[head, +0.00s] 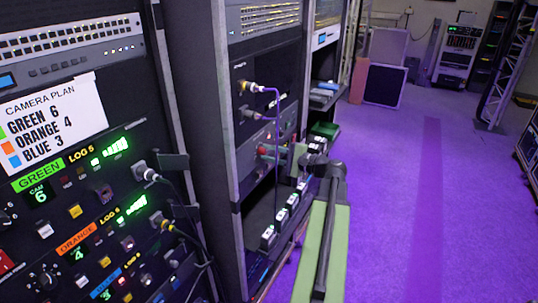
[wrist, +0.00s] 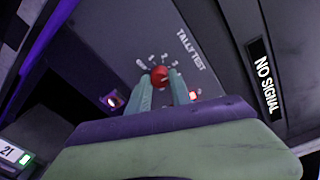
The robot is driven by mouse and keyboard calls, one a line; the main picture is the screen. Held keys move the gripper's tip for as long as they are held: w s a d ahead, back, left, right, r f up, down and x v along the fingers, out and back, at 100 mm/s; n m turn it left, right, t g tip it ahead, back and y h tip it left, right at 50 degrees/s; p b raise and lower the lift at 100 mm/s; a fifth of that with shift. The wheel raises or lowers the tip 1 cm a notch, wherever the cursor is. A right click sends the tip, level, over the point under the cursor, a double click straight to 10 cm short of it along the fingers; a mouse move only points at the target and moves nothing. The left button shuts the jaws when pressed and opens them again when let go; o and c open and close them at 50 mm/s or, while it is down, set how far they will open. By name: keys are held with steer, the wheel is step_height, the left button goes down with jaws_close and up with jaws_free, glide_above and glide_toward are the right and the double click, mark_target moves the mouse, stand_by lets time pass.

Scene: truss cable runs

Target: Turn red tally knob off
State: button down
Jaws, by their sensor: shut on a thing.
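The red tally knob (wrist: 159,75) sits on a dark panel marked TALLY TEST, with a ring of small numbers around it. My gripper (wrist: 160,80) has its two green fingers on either side of the knob, shut on it. The knob's pointer is not visible, so its setting cannot be told. In the head view the red knob (head: 263,151) shows small on the middle rack, with my gripper (head: 280,155) reaching it from the right. A small red light (wrist: 194,95) is lit to the right of the fingers.
A NO SIGNAL label (wrist: 265,79) is on the panel's right. A cable (head: 277,130) hangs from a plug above and runs down close to my gripper. Small boxes (head: 280,215) line the shelf below. The purple floor (head: 420,220) to the right is clear.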

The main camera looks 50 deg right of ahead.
steer(key=n, duration=0.3)
steer(key=shift+a+n, duration=0.1)
steer(key=shift+n, duration=0.3)
steer(key=n, duration=0.3)
steer(key=shift+f+h+b, duration=0.1)
steer(key=shift+h+b, duration=0.2)
steer(key=shift+b, duration=0.05)
steer(key=n, duration=0.4)
steer(key=shift+s+a+f, duration=0.1)
steer(key=n+b, duration=0.1)
steer(key=n, duration=0.2)
steer(key=shift+n+t, duration=0.3)
steer(key=n, duration=0.5)
steer(key=shift+n+b, duration=0.3)
steer(key=shift+b, duration=0.05)
steer(key=n, duration=0.5)
steer(key=shift+n+t, duration=0.3)
steer(key=shift+n, duration=0.3)
